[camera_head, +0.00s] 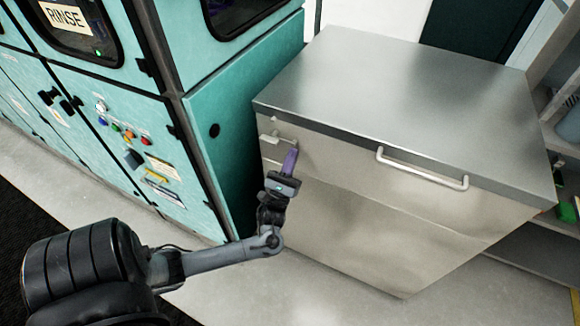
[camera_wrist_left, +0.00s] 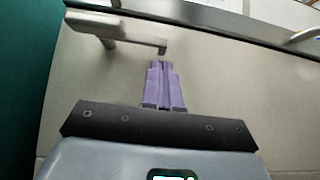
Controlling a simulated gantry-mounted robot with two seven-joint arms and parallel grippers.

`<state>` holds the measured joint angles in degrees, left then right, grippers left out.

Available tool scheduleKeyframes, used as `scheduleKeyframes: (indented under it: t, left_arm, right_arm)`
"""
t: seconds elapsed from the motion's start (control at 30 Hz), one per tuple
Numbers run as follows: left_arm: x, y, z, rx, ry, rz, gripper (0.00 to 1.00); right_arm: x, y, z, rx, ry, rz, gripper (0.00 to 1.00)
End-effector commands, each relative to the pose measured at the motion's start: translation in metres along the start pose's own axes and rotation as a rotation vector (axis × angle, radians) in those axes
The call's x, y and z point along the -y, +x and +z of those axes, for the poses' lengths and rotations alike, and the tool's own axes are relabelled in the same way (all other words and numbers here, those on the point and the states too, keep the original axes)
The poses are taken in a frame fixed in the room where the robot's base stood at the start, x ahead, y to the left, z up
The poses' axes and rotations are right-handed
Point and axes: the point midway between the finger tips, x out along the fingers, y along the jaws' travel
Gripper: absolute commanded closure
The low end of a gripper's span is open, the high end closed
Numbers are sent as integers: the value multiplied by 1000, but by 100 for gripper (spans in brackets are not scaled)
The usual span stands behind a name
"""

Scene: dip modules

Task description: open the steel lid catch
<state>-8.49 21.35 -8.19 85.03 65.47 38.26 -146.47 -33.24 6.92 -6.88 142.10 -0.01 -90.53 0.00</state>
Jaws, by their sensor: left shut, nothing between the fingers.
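The steel lid catch (camera_head: 270,138) is a small pale lever on the upper left of the steel chest's front, just under the lid. In the left wrist view the catch (camera_wrist_left: 100,25) lies at the upper left, its bar reaching right to a small tab. My left gripper (camera_head: 290,157) has purple fingers, shut and empty, just right of and below the catch. In the left wrist view the fingertips (camera_wrist_left: 162,66) are close below the tab; I cannot tell whether they touch it. The lid (camera_head: 430,85) lies shut on the chest (camera_head: 370,210). My right gripper is not in view.
A lid handle (camera_head: 420,168) sticks out to the right of the catch. A teal cabinet (camera_head: 240,130) with a RINSE panel stands close to the chest's left side. Shelving (camera_head: 560,150) stands at the right. The floor (camera_head: 340,297) before the chest is clear.

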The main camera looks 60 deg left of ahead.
Motion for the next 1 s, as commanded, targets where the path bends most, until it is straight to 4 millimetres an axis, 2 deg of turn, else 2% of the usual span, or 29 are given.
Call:
scheduleKeyframes:
  t: [0.53, 0.8, 1.0]
  left_arm:
    - [0, 7, 7, -1, -1, 1, 100]
    - [4, 17, 17, -2, -89, 93, 100]
    - [6, 16, 16, 0, -126, 127, 100]
  right_arm:
    - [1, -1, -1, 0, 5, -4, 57]
    - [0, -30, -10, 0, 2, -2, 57]
    - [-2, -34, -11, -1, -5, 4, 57]
